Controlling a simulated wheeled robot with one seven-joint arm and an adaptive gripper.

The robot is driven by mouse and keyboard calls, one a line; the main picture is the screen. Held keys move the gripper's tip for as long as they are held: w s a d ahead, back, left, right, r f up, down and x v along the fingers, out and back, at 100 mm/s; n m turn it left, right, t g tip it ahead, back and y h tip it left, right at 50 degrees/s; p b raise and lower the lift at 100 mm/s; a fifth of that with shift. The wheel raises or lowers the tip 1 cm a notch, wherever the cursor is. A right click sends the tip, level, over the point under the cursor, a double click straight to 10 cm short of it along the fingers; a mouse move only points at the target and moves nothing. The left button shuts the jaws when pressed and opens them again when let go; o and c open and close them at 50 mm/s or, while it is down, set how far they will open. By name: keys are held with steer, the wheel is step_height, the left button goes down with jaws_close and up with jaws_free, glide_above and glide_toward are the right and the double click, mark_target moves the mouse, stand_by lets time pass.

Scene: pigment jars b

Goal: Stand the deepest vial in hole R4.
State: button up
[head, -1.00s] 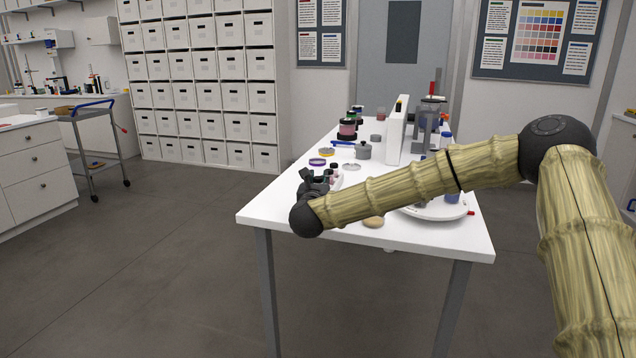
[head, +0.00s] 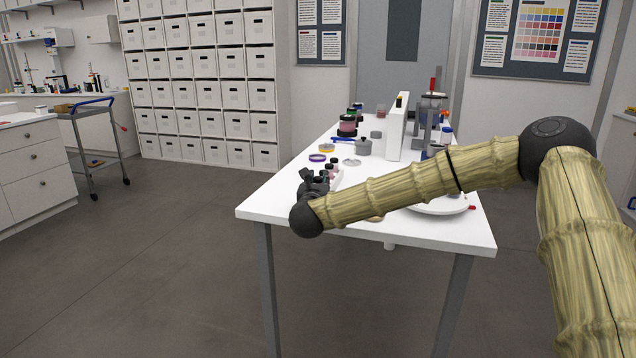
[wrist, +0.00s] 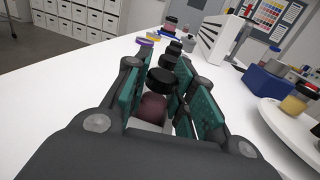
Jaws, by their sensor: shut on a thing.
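My gripper (wrist: 160,110) is shut on a vial (wrist: 154,106) with a black cap and dark reddish-pink contents, seen between the teal finger pads in the wrist view. A white surface shows just below this vial; I cannot tell whether the vial is seated in a hole. More black-capped vials (wrist: 172,50) stand in a row beyond it. In the head view my gripper (head: 313,184) is over the table's left front part, with small vials (head: 331,166) and part of a white rack (head: 338,180) behind it. Hole labels are not readable, and my arm hides part of the rack.
On the white table (head: 270,208) a purple-rimmed dish (head: 317,157), a grey lidded pot (head: 363,147) and stacked jars (head: 347,127) stand farther back. A white upright panel (head: 396,130) stands right of them. A round white tray (head: 440,208) is at the right. The front left is clear.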

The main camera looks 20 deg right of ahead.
steer(key=o, duration=1)
steer(key=shift+s+f, duration=0.1)
steer(key=v, duration=1.1)
steer(key=shift+s+a, duration=0.15)
steer(key=shift+s, duration=0.25)
